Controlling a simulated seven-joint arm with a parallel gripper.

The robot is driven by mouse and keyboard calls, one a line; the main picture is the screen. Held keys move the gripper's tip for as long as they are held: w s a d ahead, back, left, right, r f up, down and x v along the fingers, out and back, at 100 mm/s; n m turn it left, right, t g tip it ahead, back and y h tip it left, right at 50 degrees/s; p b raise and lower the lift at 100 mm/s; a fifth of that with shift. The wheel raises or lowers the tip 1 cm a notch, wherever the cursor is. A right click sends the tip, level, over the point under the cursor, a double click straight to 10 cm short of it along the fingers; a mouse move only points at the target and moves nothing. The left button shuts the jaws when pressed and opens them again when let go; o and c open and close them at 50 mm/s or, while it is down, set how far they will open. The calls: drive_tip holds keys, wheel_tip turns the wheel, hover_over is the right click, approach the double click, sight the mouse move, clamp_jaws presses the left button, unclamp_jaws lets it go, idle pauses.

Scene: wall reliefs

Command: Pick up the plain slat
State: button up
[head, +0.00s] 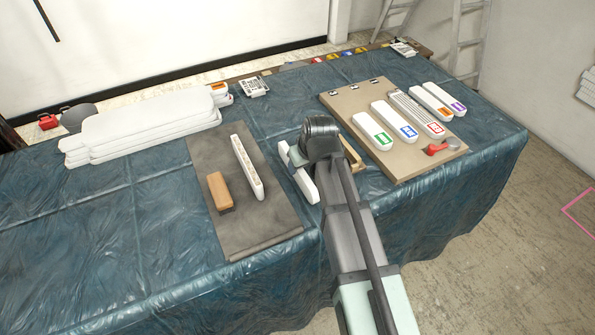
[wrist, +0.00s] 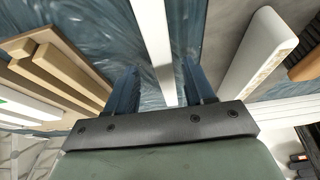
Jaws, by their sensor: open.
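A plain white slat (head: 305,185) lies on the blue cloth between the dark mat and the tan board, its middle hidden in the head view by my gripper (head: 312,160). In the wrist view, the plain slat (wrist: 152,38) runs lengthwise between the two dark fingers of my gripper (wrist: 160,85). The fingers are apart, one on each side of it, with blue cloth showing between slat and fingers. Whether the fingertips reach down to its level is unclear. A second white slat with a patterned face (head: 247,167) lies on the mat; it also shows in the wrist view (wrist: 258,55).
A brown block (head: 219,191) lies on the dark mat (head: 265,235). Wooden strips (head: 352,156) sit close right of my gripper. The tan board (head: 350,105) holds several labelled white pieces and a red item (head: 437,149). Large white panels (head: 140,128) are stacked at left.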

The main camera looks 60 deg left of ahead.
drive_tip(key=shift+s+x, duration=0.2)
drive_tip(key=shift+x, duration=2.35)
drive_tip(key=shift+a, duration=0.15)
clamp_jaws()
